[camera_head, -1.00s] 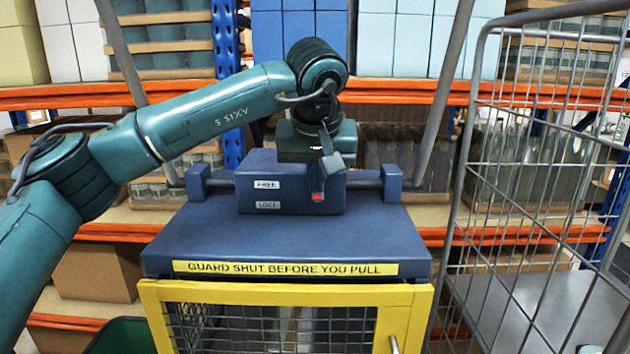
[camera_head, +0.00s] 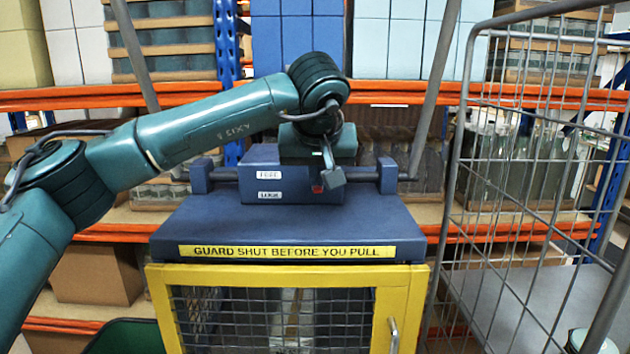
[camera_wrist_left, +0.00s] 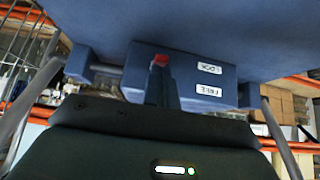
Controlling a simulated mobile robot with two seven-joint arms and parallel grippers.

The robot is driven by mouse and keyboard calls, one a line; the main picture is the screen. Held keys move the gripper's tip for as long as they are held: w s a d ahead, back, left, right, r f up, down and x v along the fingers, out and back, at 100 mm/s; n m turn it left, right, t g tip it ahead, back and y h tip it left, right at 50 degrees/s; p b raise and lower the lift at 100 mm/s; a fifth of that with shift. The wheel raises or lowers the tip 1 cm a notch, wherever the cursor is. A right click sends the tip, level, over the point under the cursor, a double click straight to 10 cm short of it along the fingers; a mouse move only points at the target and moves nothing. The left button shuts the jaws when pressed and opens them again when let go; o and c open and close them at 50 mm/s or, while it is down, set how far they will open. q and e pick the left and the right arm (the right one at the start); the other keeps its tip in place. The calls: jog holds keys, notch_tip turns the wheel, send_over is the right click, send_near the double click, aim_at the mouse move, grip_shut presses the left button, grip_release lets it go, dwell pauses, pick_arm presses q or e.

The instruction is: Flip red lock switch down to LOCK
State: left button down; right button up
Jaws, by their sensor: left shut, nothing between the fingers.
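The blue lock housing (camera_head: 300,193) carries a white FREE label (camera_head: 269,174) above a white LOCK label (camera_head: 269,195). The small red switch (camera_head: 318,188) shows right of the labels, its height between them and nearer LOCK. My left gripper (camera_head: 329,179) is shut and empty, pointing at the housing front right by the switch and hiding part of it. In the left wrist view, which is upside down, the red switch (camera_wrist_left: 161,60) shows just beyond the shut fingertips (camera_wrist_left: 160,72), roughly level with LOCK. Whether they touch I cannot tell. My right gripper is out of view.
The housing sits on a blue top with a yellow strip (camera_head: 287,251) above a yellow-framed mesh guard (camera_head: 373,310). A grey wire cage (camera_head: 520,160) stands close on the right. Orange-beamed shelves (camera_head: 180,93) with boxes and jars fill the back.

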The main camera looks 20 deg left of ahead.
pick_arm(q)
jog(key=f+b, duration=0.1)
jog(key=f+t+b, duration=0.1)
jog(key=b, duration=0.1)
jog(key=shift+s+d+t+y, duration=0.1)
jog(key=shift+s+t+y, duration=0.2)
jog(key=shift+s, duration=0.1)
jog(key=shift+f+t+b, duration=0.2)
jog(key=shift+t+b, duration=0.3)
jog(key=shift+b, duration=0.45)
jog(key=shift+r+p, duration=0.55)
jog(key=shift+p, duration=0.05)
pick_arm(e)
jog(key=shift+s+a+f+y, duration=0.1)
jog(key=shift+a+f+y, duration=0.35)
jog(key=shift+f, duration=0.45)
pick_arm(q)
jog(key=shift+r, duration=0.15)
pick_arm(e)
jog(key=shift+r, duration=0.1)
pick_arm(q)
jog(key=shift+r+p, duration=0.7)
jog(key=shift+p, duration=0.05)
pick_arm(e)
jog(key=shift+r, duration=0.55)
